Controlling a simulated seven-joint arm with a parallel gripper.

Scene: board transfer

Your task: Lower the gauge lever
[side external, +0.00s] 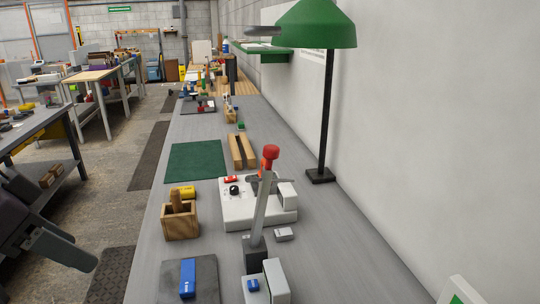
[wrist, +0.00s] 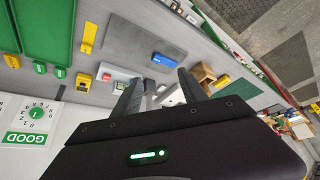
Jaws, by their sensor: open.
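The gauge lever (side external: 262,208) is a pale grey bar with a red knob (side external: 270,153) on top. In the side view it stands raised, leaning slightly right, from a dark block (side external: 255,252). Behind it sits a white fixture (side external: 238,215) with a black knob and a small red part. My gripper (wrist: 164,88) is open and empty in the wrist view, its two dark fingers apart above the bench. In the side view my dark hand is at the left edge, well away from the lever. The fingers hide part of the fixture area in the wrist view; I cannot make out the lever there.
A blue block (side external: 187,277) lies on a dark mat (side external: 205,270). A wooden box (side external: 180,225), yellow block (side external: 187,192), green mat (side external: 196,160) and slotted wooden block (side external: 242,150) stand nearby. A green lamp (side external: 318,30) and wall bound the right side.

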